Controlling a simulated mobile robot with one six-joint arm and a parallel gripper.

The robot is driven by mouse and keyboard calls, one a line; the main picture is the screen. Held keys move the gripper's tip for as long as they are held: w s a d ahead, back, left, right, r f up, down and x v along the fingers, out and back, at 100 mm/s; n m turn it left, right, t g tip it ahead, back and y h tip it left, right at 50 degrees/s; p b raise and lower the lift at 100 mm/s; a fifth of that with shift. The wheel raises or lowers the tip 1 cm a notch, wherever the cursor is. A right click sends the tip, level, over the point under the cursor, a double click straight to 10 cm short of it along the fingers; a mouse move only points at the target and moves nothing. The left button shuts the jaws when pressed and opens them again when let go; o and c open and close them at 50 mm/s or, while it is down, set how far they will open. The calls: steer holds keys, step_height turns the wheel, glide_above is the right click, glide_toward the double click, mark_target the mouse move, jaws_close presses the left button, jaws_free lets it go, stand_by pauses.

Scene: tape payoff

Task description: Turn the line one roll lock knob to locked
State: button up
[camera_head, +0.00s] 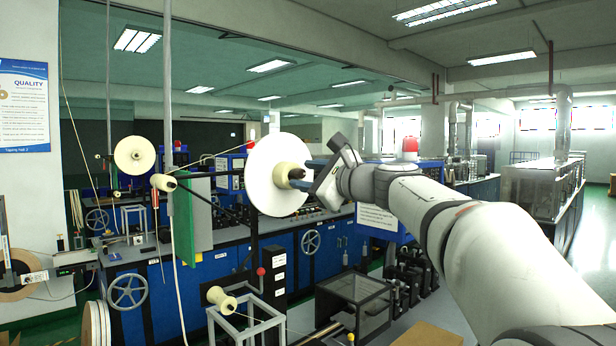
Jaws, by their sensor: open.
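A large white roll (263,172) stands upright on its payoff stand in the middle of the view. A cream hub (281,176) sticks out at its centre. A small dark piece (296,173) at the end of the hub looks like the lock knob; which way it is turned is too small to tell. My gripper (303,179) is at the hub's right end, its open fingers pointing left towards the knob. It is close to the knob or around it; I cannot tell whether they touch. My gripper's body partly hides the area right of the hub.
A second white roll (135,155) stands farther back on the left. Blue machine cabinets (200,290) with handwheels run behind the stand. A small spool (221,299) sits on a white frame below. A clear-sided box (357,300) stands below my arm.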

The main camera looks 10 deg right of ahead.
steer(key=b+v, duration=0.2)
steer(key=v, duration=0.5)
steer(key=shift+s+d, duration=0.2)
steer(key=shift+s, duration=0.1)
steer(key=s+a+f+n+g+h, duration=0.2)
steer(key=s+f+n+g+h, duration=0.25)
steer(key=f, duration=0.85)
steer(key=s+a+f+n+g+h, duration=0.1)
steer(key=s+f+n+g, duration=0.2)
steer(key=s+f+n, duration=0.7)
steer(key=s+d+f+n+g+h, duration=0.2)
steer(key=s+f, duration=0.4)
steer(key=f, duration=0.4)
steer(key=s+d+f+n+g+h, duration=0.2)
steer(key=s+f, duration=0.3)
steer(key=f, duration=0.5)
steer(key=shift+s+d+n+h, duration=0.4)
steer(key=shift+d+n+h, duration=0.15)
steer(key=shift+d+n, duration=0.25)
steer(key=shift+c, duration=0.2)
